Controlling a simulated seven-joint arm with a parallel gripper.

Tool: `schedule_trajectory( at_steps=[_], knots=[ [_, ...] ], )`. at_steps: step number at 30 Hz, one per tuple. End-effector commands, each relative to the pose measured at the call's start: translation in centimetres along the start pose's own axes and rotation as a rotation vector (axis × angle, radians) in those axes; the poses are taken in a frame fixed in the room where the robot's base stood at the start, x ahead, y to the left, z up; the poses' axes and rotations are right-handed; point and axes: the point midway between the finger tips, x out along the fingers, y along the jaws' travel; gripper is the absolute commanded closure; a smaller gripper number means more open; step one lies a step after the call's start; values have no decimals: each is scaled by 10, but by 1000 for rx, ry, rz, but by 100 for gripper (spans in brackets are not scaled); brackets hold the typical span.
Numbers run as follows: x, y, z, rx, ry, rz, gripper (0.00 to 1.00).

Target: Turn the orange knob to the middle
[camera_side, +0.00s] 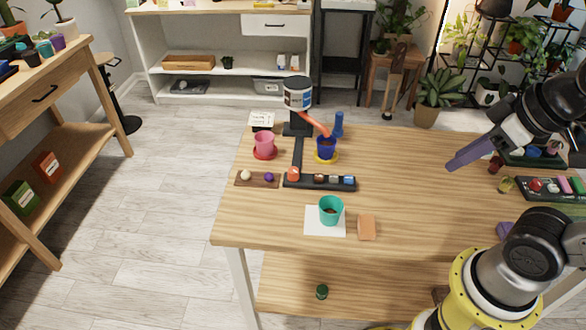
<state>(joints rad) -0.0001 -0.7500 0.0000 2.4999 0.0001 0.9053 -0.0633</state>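The orange knob (293,174) sits at the left end of a black bar (310,184), which is the front of a dark stand on the wooden table. The knob is small here, and I cannot tell which way it points. A white and dark tank (298,94) tops the stand, and an orange-red spout (314,123) slopes from it towards a blue pot (326,145) on a yellow saucer. My gripper (450,167) is in the air at the right, well away from the knob. Its purple fingers look like one piece from this side, and the gap is not visible.
A pink pot (264,143) on a red saucer and a wooden strip (257,180) with small balls lie left of the stand. A teal pot (331,209) on white paper and an orange-brown block (366,227) stand in front.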

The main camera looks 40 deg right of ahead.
Motion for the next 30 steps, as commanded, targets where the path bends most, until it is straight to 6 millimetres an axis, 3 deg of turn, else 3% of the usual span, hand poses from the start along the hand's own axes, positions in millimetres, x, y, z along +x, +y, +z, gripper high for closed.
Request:
schedule_trajectory(
  at_steps=[1, 5, 6, 12, 17, 23, 30],
  knots=[
    [0, 0, 1, -41, -7, -1, 57],
    [-15, 1, -14, -197, 21, 3, 33],
    [-20, 1, -23, -252, 26, 4, 31],
    [-36, 3, -78, -526, 10, -3, 31],
    [-34, 2, -128, -734, -26, -25, 31],
    [-7, -1, -198, -991, -90, -79, 31],
    [59, -10, -263, -1233, -169, -169, 31]
  ],
)
